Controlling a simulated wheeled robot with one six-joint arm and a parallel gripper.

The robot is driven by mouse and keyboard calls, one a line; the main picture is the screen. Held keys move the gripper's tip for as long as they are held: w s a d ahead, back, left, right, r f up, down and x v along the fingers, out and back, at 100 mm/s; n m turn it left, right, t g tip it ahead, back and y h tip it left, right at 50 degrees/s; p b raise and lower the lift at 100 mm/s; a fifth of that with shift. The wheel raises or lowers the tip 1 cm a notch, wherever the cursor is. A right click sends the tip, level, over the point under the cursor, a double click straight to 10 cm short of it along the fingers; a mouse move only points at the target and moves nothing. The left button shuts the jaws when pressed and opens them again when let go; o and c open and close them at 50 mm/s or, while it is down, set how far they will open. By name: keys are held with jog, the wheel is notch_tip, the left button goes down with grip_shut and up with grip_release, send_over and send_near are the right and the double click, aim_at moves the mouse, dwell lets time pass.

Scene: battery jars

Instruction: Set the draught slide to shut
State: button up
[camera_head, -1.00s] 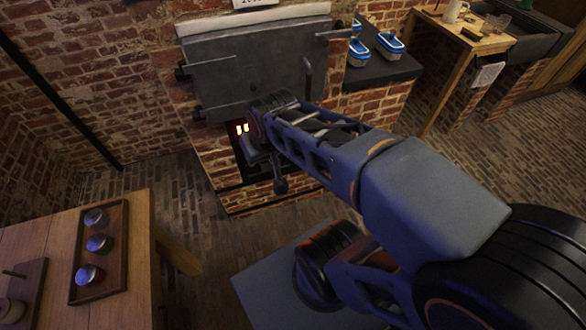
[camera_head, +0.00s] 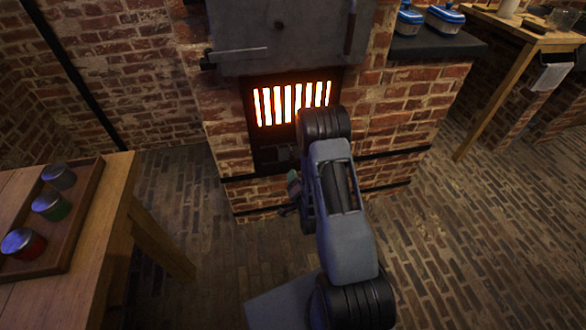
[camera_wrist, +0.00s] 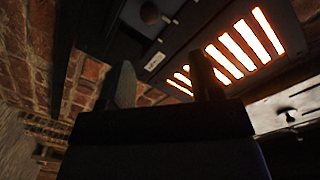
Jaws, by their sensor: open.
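The draught slide is a dark metal plate with a round knob (camera_wrist: 150,12) on it, at the top of the wrist view. A small pale label (camera_wrist: 155,61) sits between the knob and the glowing grate (camera_wrist: 240,45). In the head view the grate (camera_head: 290,104) glows with several bright upright slots, and the dark area below it is partly hidden by my arm. My gripper (camera_wrist: 162,85) is open and empty, low in front of the stove. The knob appears beyond the fingertips, apart from them; which setting the slide is at, I cannot tell.
A grey stove door (camera_head: 290,40) is above the grate. A wooden table (camera_head: 110,220) with a tray (camera_head: 75,235) of three lidded jars stands at left. Blue-lidded tubs (camera_head: 445,18) sit on a dark ledge at upper right. Brick floor is open at right.

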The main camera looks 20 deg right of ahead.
aim_at(293, 160)
jog(key=shift+m+t, duration=0.3)
jog(key=shift+t, duration=0.1)
jog(key=w+d+b, duration=0.1)
jog(key=w, duration=0.3)
jog(key=w+d+f+b, duration=0.1)
jog(key=w, duration=0.3)
jog(key=w+d+f, duration=0.1)
jog(key=w, duration=0.3)
jog(key=shift+w+f+b, duration=0.1)
jog(key=shift+f+b, duration=0.05)
jog(key=shift+b, duration=0.25)
grip_shut()
